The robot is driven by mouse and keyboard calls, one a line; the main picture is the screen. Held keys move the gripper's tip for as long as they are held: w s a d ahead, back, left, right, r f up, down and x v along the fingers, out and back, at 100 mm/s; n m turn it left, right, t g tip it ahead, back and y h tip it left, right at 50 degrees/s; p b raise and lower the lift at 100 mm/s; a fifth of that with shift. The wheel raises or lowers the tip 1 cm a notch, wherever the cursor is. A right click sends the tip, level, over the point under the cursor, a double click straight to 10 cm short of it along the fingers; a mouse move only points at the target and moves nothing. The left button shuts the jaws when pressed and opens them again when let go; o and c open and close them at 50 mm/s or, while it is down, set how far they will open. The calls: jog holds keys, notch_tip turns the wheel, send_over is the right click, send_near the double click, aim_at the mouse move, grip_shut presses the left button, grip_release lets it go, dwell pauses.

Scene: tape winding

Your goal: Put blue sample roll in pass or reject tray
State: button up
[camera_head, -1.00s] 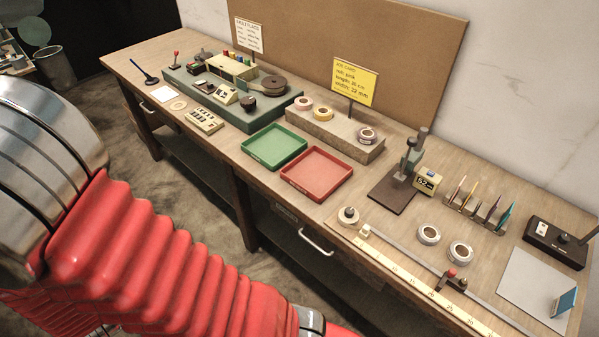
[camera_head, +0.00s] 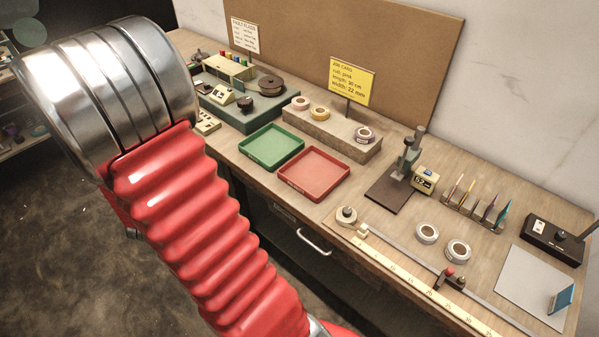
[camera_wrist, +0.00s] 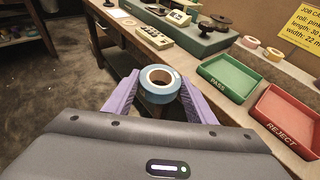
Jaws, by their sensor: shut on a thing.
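In the wrist view my gripper (camera_wrist: 155,95) is shut on the blue sample roll (camera_wrist: 158,94), a blue-sided tape roll with a pale top and a brown core. The purple fingers sit on either side of it, and the roll is held in front of the bench edge. The green tray (camera_wrist: 209,77), labelled PASS, is to the right of the roll in the wrist view, and the red tray (camera_wrist: 262,110), labelled REJECT, is farther right. In the head view the green tray (camera_head: 243,152) and the red tray (camera_head: 290,181) look empty. My gripper is not seen there.
A grey block with several tape rolls (camera_head: 325,138) stands behind the trays. A green machine (camera_head: 230,116) is left of them. A gauge stand (camera_head: 388,195) and two loose rolls (camera_head: 428,233) lie to the right. A yellow job card (camera_head: 351,80) stands upright behind.

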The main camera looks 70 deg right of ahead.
jog(key=s+d+m+g+h, duration=0.1)
jog(key=s+d+m+g, duration=0.35)
jog(key=s+d, duration=0.75)
jog(key=r+m+g+y, duration=0.1)
jog(key=r+m+g, duration=0.1)
jog(key=m+g, duration=0.4)
send_over(311, 178)
jog(key=n, duration=0.1)
jog(key=shift+f+g, duration=0.2)
jog(key=shift+g, duration=0.05)
jog(key=shift+f, duration=2.9)
jog(key=shift+f, duration=0.1)
jog(key=shift+f, duration=2)
jog(key=shift+f, duration=0.1)
jog(key=o, duration=1.1)
